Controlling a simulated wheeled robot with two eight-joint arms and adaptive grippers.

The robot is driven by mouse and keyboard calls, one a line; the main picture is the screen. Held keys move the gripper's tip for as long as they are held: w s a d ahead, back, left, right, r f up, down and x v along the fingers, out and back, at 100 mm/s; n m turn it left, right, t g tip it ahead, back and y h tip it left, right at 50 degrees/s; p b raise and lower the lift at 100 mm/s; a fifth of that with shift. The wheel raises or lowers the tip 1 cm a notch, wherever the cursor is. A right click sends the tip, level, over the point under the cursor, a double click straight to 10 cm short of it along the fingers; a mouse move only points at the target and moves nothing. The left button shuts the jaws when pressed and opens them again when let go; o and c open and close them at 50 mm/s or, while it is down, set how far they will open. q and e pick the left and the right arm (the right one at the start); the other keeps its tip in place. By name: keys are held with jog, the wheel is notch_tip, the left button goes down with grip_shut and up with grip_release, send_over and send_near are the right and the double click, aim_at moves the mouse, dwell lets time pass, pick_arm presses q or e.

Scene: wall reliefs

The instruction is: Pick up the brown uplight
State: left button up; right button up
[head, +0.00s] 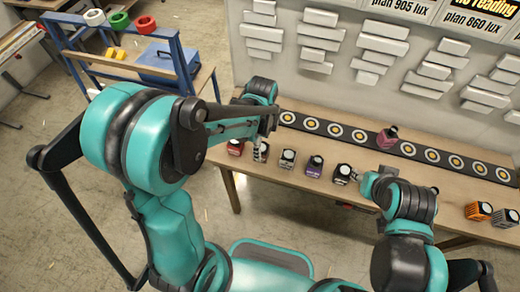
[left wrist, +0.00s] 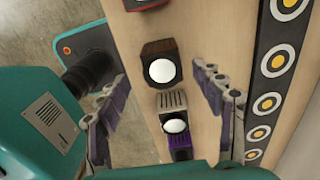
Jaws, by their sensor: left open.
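The brown uplight (left wrist: 160,50), a dark brown block with a white round lens, stands on the wooden table in the left wrist view. My left gripper (left wrist: 163,100) is open, its grey-purple fingers apart on either side of the row of uplights. The brown uplight is a little beyond the fingertips in that picture, and nothing is held.
A grey striped uplight (left wrist: 172,103) and a purple one (left wrist: 180,153) stand close to the brown one. A dark strip with ringed discs (head: 336,129) runs behind them, with a maroon uplight (head: 387,138) on it. Orange and grey blocks (head: 478,211) stand at the right.

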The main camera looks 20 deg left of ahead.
aim_at(262, 147)
pick_arm(q)
notch_tip(262, 147, down, 6)
jog(key=shift+w+r+b, duration=0.15)
jog(key=shift+r+b, duration=0.05)
jog(key=shift+b, duration=0.75)
jog(key=c, duration=1.4)
